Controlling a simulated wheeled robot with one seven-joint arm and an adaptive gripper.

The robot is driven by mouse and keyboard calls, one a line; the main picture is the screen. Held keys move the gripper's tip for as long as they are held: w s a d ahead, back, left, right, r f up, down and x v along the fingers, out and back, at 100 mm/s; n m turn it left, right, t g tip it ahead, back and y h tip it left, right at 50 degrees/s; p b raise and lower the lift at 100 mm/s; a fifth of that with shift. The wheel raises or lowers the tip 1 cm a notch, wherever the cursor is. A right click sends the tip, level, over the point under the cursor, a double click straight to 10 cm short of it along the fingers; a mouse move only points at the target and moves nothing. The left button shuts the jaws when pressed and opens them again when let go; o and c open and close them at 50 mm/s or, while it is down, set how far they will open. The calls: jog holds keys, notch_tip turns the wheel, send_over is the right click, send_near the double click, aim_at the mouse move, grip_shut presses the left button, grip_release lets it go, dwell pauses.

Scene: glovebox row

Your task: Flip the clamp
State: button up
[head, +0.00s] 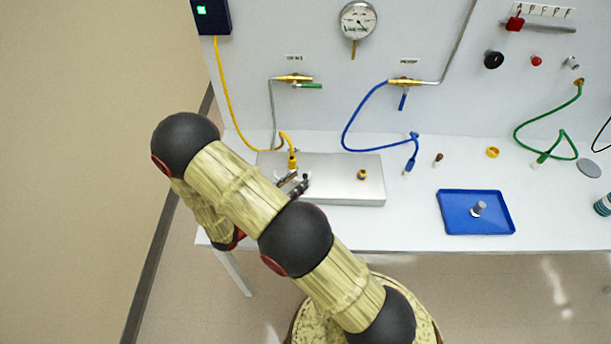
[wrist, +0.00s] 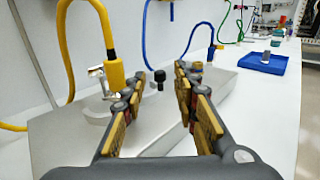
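In the wrist view a bright metal piece, apparently part of the clamp (wrist: 98,77), stands beside the yellow hose connector (wrist: 114,74). A small black tip (wrist: 159,77) shows between the fingers; I cannot tell whether it belongs to the clamp. My gripper (wrist: 160,84) is open, its padded fingers on either side of that tip, with a clear gap between them. In the head view the yellow connector (head: 292,161) stands upright at the metal block (head: 330,192), and the gripper's dark fingers (head: 297,186) reach in just below it. My arm hides part of the block and clamp.
A brass fitting (head: 362,175) stands on the block's right half. A blue hose (head: 348,125) ends on the bench to its right. A blue tray (head: 455,212) holds a small metal part. The yellow hose (head: 231,95) hangs close to the gripper. The bench between block and tray is clear.

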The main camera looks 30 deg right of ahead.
aim_at(305, 175)
jog(key=shift+w+d, duration=0.25)
jog(key=shift+d, duration=0.8)
jog(key=shift+w+d, duration=0.2)
jog(key=shift+d, duration=0.85)
grip_shut()
